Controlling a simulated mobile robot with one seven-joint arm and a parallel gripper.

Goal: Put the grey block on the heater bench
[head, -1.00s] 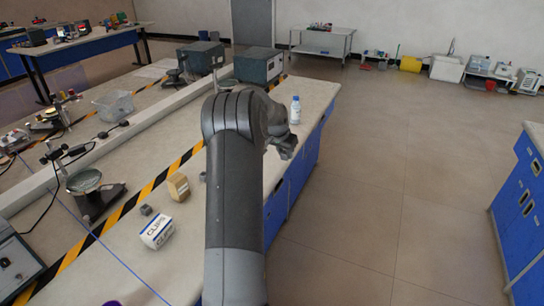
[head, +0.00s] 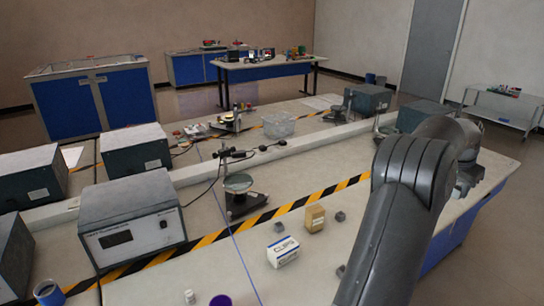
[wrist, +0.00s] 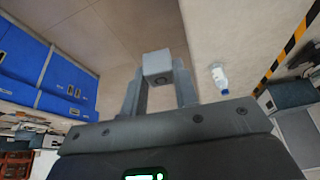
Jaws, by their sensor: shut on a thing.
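My gripper (wrist: 158,76) is shut on a grey block (wrist: 157,64), which sits between the two fingertips in the wrist view. In the head view my gripper (head: 466,184) is at the right, by the bench's right edge; the held block cannot be made out there. I cannot tell which bench is the heater bench.
The near bench holds a tan box (head: 315,218), a CLIPS box (head: 283,252), a stand with a round plate (head: 242,190) and grey instruments (head: 132,222). A white bottle (wrist: 219,78) is right of my gripper. A table (head: 262,68) stands farther back.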

